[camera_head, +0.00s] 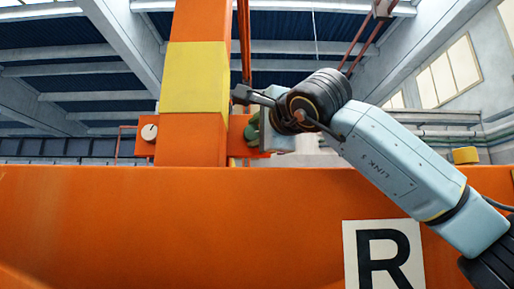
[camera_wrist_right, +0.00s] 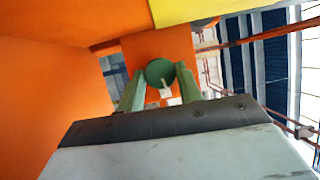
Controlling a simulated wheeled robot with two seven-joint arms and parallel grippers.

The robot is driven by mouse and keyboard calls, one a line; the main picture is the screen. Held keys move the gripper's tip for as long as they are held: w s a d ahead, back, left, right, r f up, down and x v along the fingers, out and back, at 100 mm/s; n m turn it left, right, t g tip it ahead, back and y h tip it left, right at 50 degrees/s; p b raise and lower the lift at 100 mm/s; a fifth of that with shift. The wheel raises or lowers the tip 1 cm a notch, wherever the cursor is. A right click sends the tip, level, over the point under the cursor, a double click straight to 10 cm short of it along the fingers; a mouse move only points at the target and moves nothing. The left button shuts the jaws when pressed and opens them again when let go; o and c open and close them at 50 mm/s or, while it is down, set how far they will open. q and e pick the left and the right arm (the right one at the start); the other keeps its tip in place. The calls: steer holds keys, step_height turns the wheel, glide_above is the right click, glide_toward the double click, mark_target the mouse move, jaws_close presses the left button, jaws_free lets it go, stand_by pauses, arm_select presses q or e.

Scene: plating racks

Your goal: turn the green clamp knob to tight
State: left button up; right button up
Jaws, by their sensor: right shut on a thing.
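The green clamp knob (camera_wrist_right: 159,71) shows in the right wrist view as a round green face with a pale mark at its lower edge. It is in front of an orange plate. My right gripper (camera_wrist_right: 160,88) has its two greenish fingers on either side of the knob and is shut on it. In the head view my right gripper (camera_head: 256,131) reaches from the right to the orange post's right side. A bit of green shows there, but I cannot tell knob from fingers. My left gripper is not in view.
An orange post (camera_head: 194,60) with a yellow band (camera_head: 195,78) stands beside my right gripper. A white dial (camera_head: 149,132) is on an orange box left of the post. A wide orange beam (camera_head: 150,220) with an R sign (camera_head: 350,235) crosses the foreground.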

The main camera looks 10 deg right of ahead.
steer(key=shift+f+m+t+b, duration=0.1)
steer(key=shift+m+t+b, duration=0.3)
steer(key=shift+m+b, duration=0.6)
steer(key=o, duration=1)
steer(key=shift+s, duration=0.1)
